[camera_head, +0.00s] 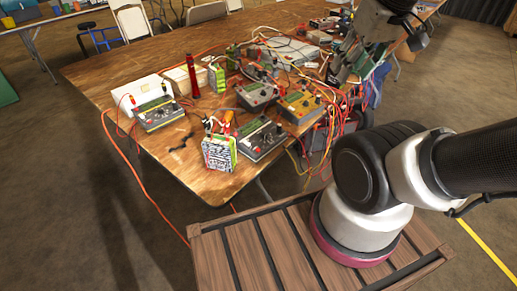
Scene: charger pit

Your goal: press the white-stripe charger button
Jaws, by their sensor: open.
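Several chargers with small knobs and screens sit on the wooden table (130,62). A grey charger (262,138) with a pale band lies near the front edge, and a pale charger (158,114) with a greenish screen is at the left. A dark charger (257,96) and an orange-topped charger (301,105) stand behind the front one. I cannot tell for sure which has the white stripe, and its button is too small to make out. My gripper (343,72) is open at the upper right, over the table's right part, apart from these chargers; its fingertips are partly lost among cables.
Battery packs (219,152) stand at the front edge and farther back (217,76). A red bottle-like object (192,75) stands upright near white boxes (152,88). Red and yellow cables tangle on the right. The table's left back is clear.

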